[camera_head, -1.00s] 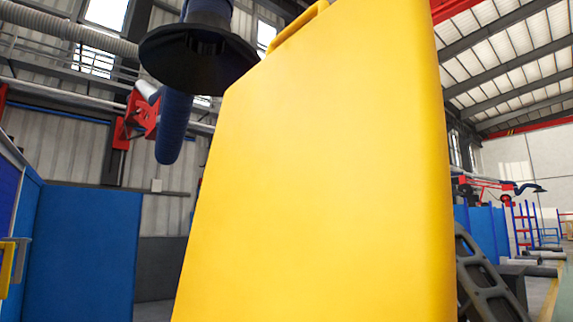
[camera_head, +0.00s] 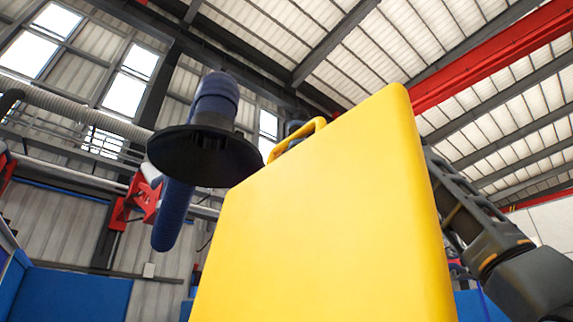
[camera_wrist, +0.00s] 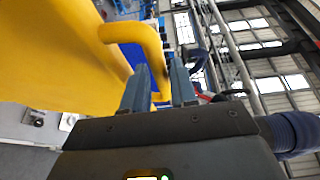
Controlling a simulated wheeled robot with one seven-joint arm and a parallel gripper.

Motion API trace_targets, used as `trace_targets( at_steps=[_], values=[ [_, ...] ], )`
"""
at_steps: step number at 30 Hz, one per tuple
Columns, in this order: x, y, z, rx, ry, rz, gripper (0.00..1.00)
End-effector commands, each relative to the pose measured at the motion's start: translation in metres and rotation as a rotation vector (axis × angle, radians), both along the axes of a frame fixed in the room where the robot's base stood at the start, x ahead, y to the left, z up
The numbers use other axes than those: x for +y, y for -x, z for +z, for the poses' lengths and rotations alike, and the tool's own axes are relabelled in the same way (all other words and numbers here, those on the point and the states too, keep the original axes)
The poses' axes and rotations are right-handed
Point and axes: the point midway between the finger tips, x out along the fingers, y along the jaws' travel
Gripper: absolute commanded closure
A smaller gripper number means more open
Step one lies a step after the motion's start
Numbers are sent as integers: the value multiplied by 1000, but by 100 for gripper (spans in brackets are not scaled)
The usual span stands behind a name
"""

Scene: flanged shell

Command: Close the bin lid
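The yellow bin lid (camera_head: 325,225) stands raised and fills the middle of the head view. Its loop handle (camera_head: 297,138) is on the top edge. In the wrist view the lid (camera_wrist: 45,55) is at the upper left, with the handle (camera_wrist: 135,32) curving down toward my gripper (camera_wrist: 159,68). My two fingers are apart, and part of the handle shows between and beyond their tips; I cannot tell whether they touch it. In the head view my gripper is mostly or wholly hidden behind the lid. The bin body is not clearly visible.
A blue hose with a wide black hood (camera_head: 205,155) hangs left of the lid in the head view, overlapping its outline closely. Blue panels (camera_head: 75,295) stand at the lower left. Red and grey beams cross the ceiling.

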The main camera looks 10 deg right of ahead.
Motion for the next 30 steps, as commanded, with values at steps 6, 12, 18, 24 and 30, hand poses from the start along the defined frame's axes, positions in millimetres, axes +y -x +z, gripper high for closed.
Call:
trace_targets(
  at_steps=[6, 12, 18, 24, 30],
  values=[
    [26, 5, 0, 0, 0, 0, 73],
    [33, 7, -1, 0, -1, -1, 73],
    [33, 7, -1, 0, -1, -1, 74],
    [33, 6, -1, 0, -1, -1, 93],
    [33, 6, -1, 0, 0, -1, 100]
  ],
)
